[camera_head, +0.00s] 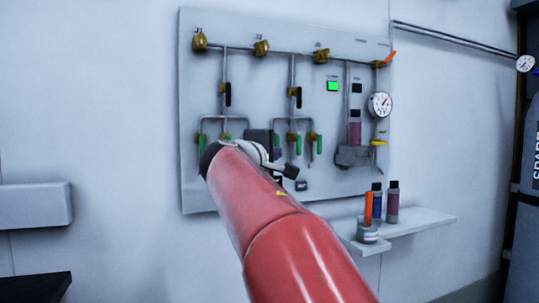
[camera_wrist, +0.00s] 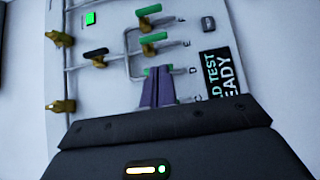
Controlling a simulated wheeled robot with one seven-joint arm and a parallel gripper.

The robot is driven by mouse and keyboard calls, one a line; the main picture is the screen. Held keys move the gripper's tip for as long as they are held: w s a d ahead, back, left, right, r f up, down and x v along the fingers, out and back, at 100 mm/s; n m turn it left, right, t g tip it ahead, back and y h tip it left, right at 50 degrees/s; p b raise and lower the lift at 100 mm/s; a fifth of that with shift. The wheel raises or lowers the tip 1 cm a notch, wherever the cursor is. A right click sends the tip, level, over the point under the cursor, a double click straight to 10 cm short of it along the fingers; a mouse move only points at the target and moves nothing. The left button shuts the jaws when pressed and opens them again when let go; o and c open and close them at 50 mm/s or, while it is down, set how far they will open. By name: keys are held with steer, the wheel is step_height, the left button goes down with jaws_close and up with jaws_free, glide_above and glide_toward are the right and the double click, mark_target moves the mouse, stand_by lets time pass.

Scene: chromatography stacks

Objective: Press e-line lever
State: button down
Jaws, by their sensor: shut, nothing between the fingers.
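The panel's green levers show in the wrist view, turned on its side. The lever beside the mark that looks like E (camera_wrist: 154,38) is green on a brass valve, in clear sight; I take it to be the green lever (camera_head: 298,144) in the head view. My gripper (camera_wrist: 157,78) is shut and empty. Its purple fingers lie beside the E lever, at the D lever (camera_wrist: 152,70), whose body they mostly hide. I cannot tell whether they touch it. In the head view my gripper (camera_head: 270,146) is partly hidden by my red arm.
Another green lever (camera_wrist: 147,10) lies beyond E. Black-handled valves (camera_wrist: 95,53) and brass valves stand out from the panel (camera_head: 245,85). A gauge (camera_head: 380,104) is at the panel's right. A shelf (camera_head: 425,219) below carries bottles (camera_head: 392,205) and a cup (camera_head: 367,233).

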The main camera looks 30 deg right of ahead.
mark_target(299, 145)
steer(key=shift+d, duration=0.1)
steer(key=p+x, duration=0.3)
steer(key=x, duration=0.7)
steer(key=shift+f+b, duration=0.2)
steer(key=shift+b, duration=0.2)
steer(key=shift+s+h, duration=0.1)
steer(key=shift+h, duration=0.2)
